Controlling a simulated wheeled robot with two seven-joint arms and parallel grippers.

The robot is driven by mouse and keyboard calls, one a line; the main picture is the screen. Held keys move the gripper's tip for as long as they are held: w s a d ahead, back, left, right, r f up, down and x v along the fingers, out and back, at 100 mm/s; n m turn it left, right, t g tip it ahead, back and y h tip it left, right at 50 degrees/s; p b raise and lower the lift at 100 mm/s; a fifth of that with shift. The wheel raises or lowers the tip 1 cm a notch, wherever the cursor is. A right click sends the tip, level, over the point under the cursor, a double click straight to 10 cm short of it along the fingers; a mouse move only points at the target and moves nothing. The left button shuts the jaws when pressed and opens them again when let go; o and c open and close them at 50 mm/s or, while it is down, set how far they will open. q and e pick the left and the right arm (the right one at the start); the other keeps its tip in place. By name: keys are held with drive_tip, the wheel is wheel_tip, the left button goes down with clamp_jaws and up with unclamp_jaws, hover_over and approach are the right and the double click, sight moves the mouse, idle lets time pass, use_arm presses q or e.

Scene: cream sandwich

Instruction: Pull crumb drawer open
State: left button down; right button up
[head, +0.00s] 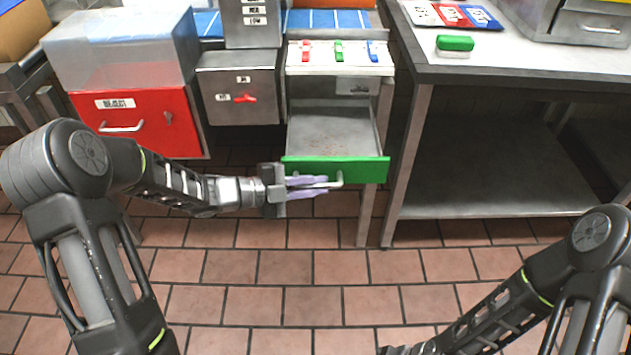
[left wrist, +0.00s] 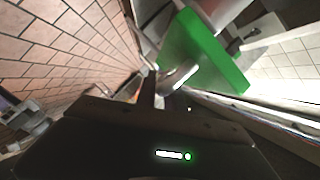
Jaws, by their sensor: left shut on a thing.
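The crumb drawer (head: 338,131) has a green front (head: 362,170) and a grey metal inside. It is pulled out from its metal stand, and small brown crumbs lie on its floor. My left gripper (head: 306,188) is shut on the drawer's silver handle (head: 337,181) at the lower left of the green front. The left wrist view also shows the green front (left wrist: 205,52) and the curved handle (left wrist: 180,75) close to the fingers. My right arm shows at the lower right of the head view, but its gripper's fingers are not in view.
A red drawer box (head: 150,122) and a grey box with a red lever (head: 240,88) stand left of the drawer. A table leg (head: 408,165) stands close on its right. The tiled floor in front is clear. A green-topped block (head: 455,44) lies on the right table.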

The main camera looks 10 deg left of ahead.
use_arm(q)
drive_tip(key=shift+s+d, duration=0.1)
drive_tip(key=shift+s, duration=0.3)
drive_tip(key=c, duration=1.5)
unclamp_jaws()
drive_tip(key=shift+o, duration=0.2)
drive_tip(key=v, duration=0.7)
drive_tip(key=shift+s+a+p, duration=0.2)
drive_tip(key=shift+a+p, duration=0.15)
drive_tip(key=shift+p, duration=0.05)
